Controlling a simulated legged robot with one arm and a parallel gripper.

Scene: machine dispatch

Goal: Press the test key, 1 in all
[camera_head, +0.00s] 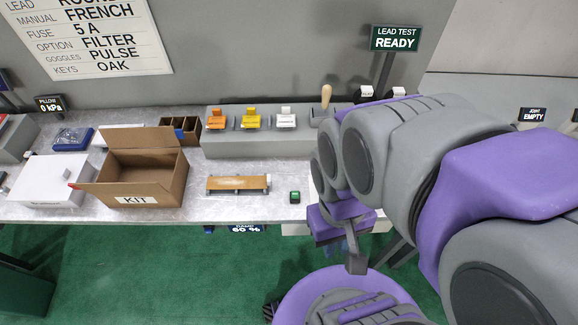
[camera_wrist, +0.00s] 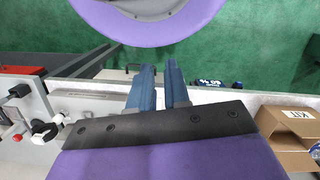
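The lead test sign (camera_head: 395,38) reads "LEAD TEST READY" and stands on a post at the back of the bench. Two small white-topped blocks, one (camera_head: 366,92) to the left and one (camera_head: 398,92) to the right, sit below it. I cannot tell which part is the test key; my arm hides much of the bench there. My gripper (camera_head: 350,250) hangs in front of the bench edge in the head view. In the wrist view its two blue fingers (camera_wrist: 161,88) are slightly apart with nothing between them, so it is open and empty.
An open KIT box (camera_head: 138,202) stands left of a wooden-topped bar (camera_head: 238,184) and a small green-topped device (camera_head: 295,197). Behind is a grey block with orange, yellow and white levers (camera_head: 285,118). White and red knobs (camera_wrist: 45,132) show at left in the wrist view.

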